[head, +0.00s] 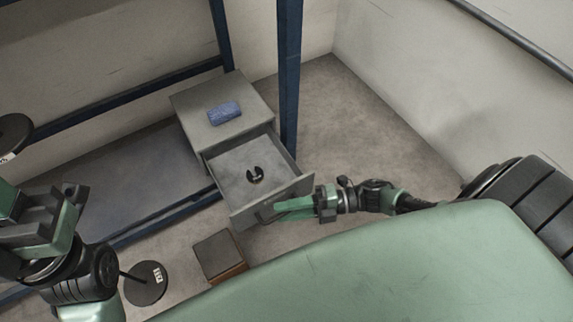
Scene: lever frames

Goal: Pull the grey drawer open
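The grey drawer (232,165) is pulled part-way out of its grey cabinet (185,103), so I see into it. A small dark, notched round thing lies on the drawer's floor. My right gripper (280,209), with green fingers, is at the drawer's front panel, near its right part. My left gripper (40,215) is at the left edge of the view, away from the drawer. Its finger gap is not clear from this angle.
A blue cloth-like bundle (224,112) lies on top of the cabinet. A dark blue post (289,80) stands right beside the cabinet. A brown box (219,256) and a black disc-shaped thing (146,283) are on the floor in front. The floor right of the post is clear.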

